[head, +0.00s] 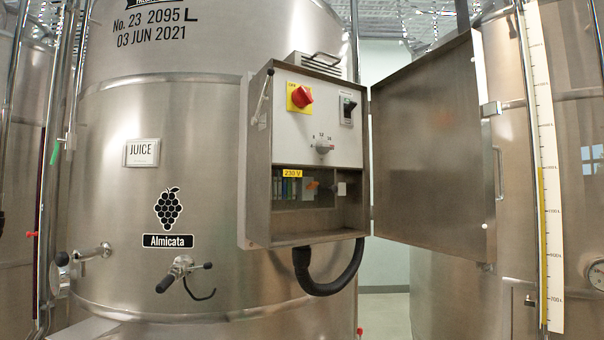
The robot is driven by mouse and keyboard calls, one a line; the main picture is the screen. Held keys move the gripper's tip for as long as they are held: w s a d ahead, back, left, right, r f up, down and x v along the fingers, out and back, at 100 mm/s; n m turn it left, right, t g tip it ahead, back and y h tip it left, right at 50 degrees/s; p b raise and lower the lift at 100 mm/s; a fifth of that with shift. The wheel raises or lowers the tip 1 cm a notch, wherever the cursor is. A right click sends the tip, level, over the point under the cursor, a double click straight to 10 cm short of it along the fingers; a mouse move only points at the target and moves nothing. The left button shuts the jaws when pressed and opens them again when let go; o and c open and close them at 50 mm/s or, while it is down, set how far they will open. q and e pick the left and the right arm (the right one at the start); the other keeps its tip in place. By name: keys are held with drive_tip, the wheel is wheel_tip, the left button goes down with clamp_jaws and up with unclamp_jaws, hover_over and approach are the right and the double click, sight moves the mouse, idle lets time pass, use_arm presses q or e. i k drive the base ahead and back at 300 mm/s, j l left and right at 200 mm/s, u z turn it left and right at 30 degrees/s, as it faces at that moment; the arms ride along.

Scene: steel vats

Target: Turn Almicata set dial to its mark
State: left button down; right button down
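The Almicata vat is a large steel tank (120,220) with a grape sign and an "Almicata" label (167,241). On its right side hangs an open steel control box (258,190). The set dial (324,147) is a small grey knob on the box's light panel, with small numbers around it. Its pointer seems to face right, but its exact setting and its mark are too small to read surely. Neither of my grippers is in view.
Above the dial are a red rotary switch (301,97) on a yellow plate and a black switch (347,109). The box door (430,150) stands open to the right. A black cable (330,286) hangs below. Valves (180,272) stick out at lower left.

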sight(323, 146)
drive_tip(key=l+u, duration=0.15)
drive_tip(key=l, duration=0.25)
drive_tip(key=k+l+u, duration=0.2)
drive_tip(key=l, duration=0.2)
drive_tip(key=l+u, duration=0.15)
drive_tip(key=l, duration=0.3)
drive_tip(key=i+l+u, duration=0.2)
drive_tip(key=l, duration=0.2)
drive_tip(key=l+u, duration=0.15)
drive_tip(key=l, duration=0.25)
drive_tip(key=i+l+u, duration=0.2)
drive_tip(key=l, duration=0.2)
drive_tip(key=k, duration=0.1)
